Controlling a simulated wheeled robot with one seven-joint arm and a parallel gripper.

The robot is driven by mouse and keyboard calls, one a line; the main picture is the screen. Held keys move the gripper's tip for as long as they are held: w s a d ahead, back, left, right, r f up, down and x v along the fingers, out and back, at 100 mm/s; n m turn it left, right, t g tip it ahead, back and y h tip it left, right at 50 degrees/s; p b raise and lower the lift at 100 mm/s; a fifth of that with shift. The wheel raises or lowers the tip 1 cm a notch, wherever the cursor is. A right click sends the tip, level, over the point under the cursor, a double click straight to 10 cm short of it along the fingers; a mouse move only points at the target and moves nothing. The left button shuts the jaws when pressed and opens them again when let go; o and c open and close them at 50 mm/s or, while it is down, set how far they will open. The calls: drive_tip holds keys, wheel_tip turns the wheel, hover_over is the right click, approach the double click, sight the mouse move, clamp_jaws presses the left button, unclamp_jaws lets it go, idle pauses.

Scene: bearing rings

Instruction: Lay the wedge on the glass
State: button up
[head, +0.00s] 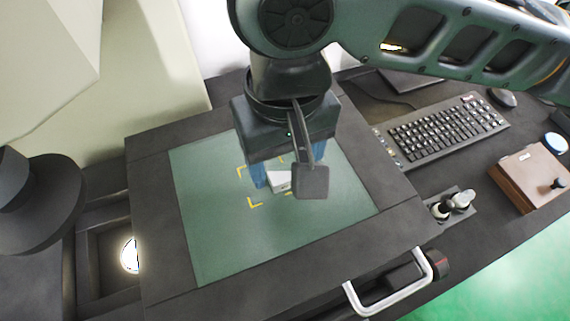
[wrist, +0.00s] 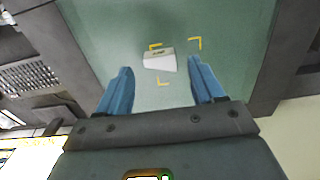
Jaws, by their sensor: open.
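The wedge is a small white block (wrist: 160,61) with dark marking on one face. It lies on the green glass plate (wrist: 250,50), inside yellow corner marks. In the head view the wedge (head: 279,181) is partly hidden by my gripper. My gripper (wrist: 158,88) is open, its two blue fingers spread apart. In the wrist view the wedge appears between and just beyond the fingertips, touching neither. In the head view my gripper (head: 275,183) is over the marked area of the glass (head: 205,230).
A dark frame (head: 160,225) surrounds the glass. A silver handle (head: 398,288) is at its front right. To the right are a keyboard (head: 447,128), a mouse (head: 502,98), small bottles (head: 452,204) and a brown box (head: 535,178). The glass around the marks is clear.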

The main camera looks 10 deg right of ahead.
sight(285, 178)
wheel_tip(285, 178, up, 9)
idle(0.3)
idle(0.5)
